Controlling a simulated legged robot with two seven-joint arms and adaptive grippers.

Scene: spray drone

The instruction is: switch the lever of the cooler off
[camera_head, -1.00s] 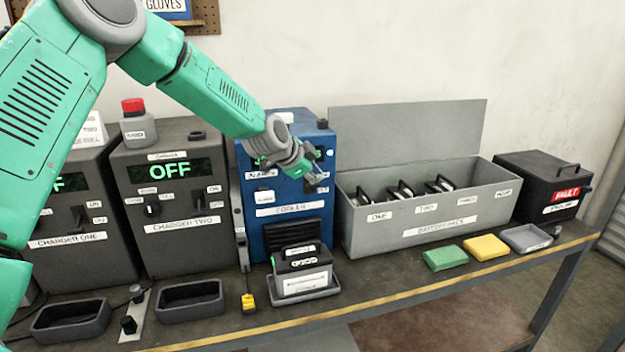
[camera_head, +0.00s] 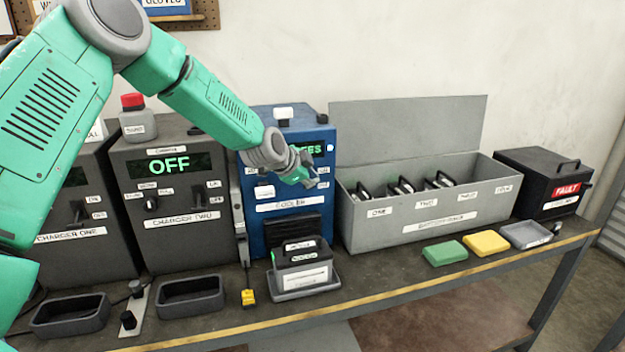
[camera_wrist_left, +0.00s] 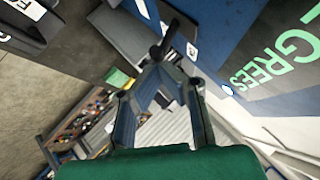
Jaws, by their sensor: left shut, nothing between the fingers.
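The blue cooler (camera_head: 262,225) stands on the bench with a green display (camera_head: 312,149) near its top and a white label on its front. My left gripper (camera_head: 311,182) is in front of the cooler's upper right face, covering part of it. In the left wrist view, its fingers (camera_wrist_left: 162,74) are shut and empty. A dark lever (camera_wrist_left: 168,36) sticks out by the cooler's blue face (camera_wrist_left: 222,25), just beyond the fingertips. I cannot tell whether they touch. The lever is hidden behind the gripper in the head view. My right gripper is not in view.
Charger two (camera_head: 170,240) stands left of the cooler, showing OFF. A grey battery rack (camera_head: 440,228) stands close on the right. A battery (camera_head: 300,262) on a tray sits in front of the cooler. Green and yellow pads lie farther right.

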